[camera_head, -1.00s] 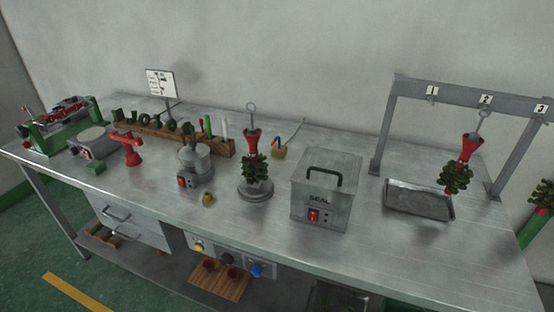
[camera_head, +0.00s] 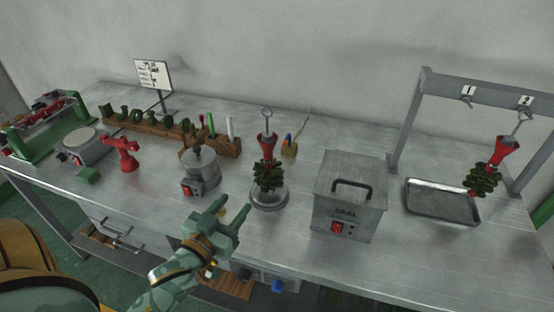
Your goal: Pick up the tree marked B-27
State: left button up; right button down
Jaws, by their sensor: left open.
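One tree (camera_head: 268,178) with dark green pieces and a red funnel-shaped top stands upright on a round grey base (camera_head: 269,198) mid-table. A wire ring rises from its top. A second similar tree (camera_head: 483,181) hangs tilted from the hook under label 2 on the rack at the right. No marking B-27 can be read on either tree. My left gripper (camera_head: 234,207) is open and empty over the table's front edge, in front of and left of the standing tree, apart from it. My right gripper is not in view.
A grey SEAL box (camera_head: 350,198) with a handle stands right of the standing tree. A lidded pot (camera_head: 198,172) is left of it. A metal tray (camera_head: 442,203) lies under the rack (camera_head: 405,115). A wooden rack (camera_head: 160,130) of green pieces lies behind.

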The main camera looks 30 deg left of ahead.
aim_at(266, 160)
pick_arm(q)
jog(key=shift+t, duration=0.3)
jog(key=w, duration=0.5)
jog(key=w+r+b, duration=0.1)
jog(key=w, duration=0.5)
jog(key=w+r+b, duration=0.1)
jog(key=w, duration=0.4)
jog(key=shift+w+a+r, duration=0.15)
jog(key=shift+a, duration=0.25)
jog(key=shift+w+b, duration=0.3)
jog(key=shift+w, duration=0.15)
jog(key=shift+s+r, duration=0.1)
jog(key=shift+c, duration=0.4)
grip_shut()
